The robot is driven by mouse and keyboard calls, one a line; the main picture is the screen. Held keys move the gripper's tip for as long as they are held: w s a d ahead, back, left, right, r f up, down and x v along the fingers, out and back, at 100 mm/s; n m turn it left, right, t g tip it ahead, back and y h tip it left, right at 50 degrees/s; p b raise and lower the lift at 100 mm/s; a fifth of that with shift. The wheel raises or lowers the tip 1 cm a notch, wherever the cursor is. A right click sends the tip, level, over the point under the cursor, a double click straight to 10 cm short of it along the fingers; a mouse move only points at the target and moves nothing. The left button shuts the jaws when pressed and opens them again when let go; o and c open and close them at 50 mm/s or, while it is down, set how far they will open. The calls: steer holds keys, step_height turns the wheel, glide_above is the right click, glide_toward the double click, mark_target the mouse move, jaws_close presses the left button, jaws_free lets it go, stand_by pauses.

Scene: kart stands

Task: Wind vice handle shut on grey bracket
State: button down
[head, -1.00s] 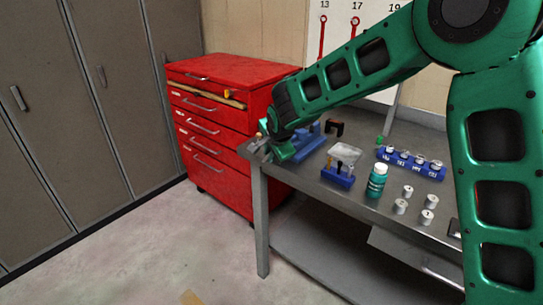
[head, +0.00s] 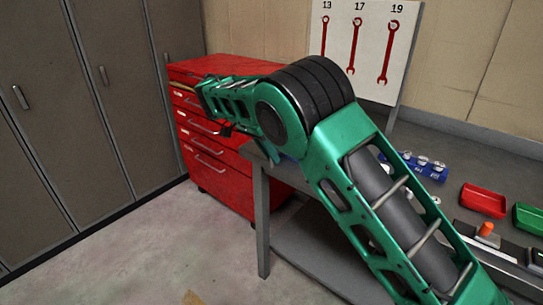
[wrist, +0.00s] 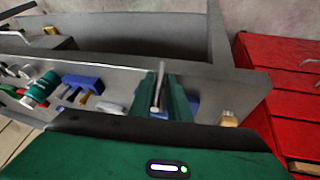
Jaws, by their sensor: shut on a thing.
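In the wrist view my gripper (wrist: 168,88) has its green fingers closed around a slim grey metal rod with a rounded end, apparently the vice handle (wrist: 156,102). This is over the bench's end near its corner. Blue parts, apparently of the vice (wrist: 192,104), show beside and behind the fingers. The rest of the vice is hidden by the gripper. I cannot make out the grey bracket or the jaw gap. In the head view my arm covers the vice, with only a scrap of blue below the wrist joint.
The grey bench (head: 262,215) has a free corner. A red drawer cabinet (head: 215,185) stands close beyond it. Red (head: 483,200) and green bins sit at right.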

steer(key=shift+d+f+g+h, duration=0.1)
steer(key=shift+g+h, duration=0.3)
steer(key=shift+h, duration=0.4)
steer(key=c, duration=1.8)
jaws_free()
steer(key=shift+d, duration=0.1)
steer(key=shift+w+a+r, duration=0.1)
steer(key=shift+a+r, duration=0.35)
steer(key=shift+r, duration=0.1)
steer(key=v, duration=0.9)
steer(key=shift+w+a+r, duration=0.2)
steer(key=shift+r, duration=0.15)
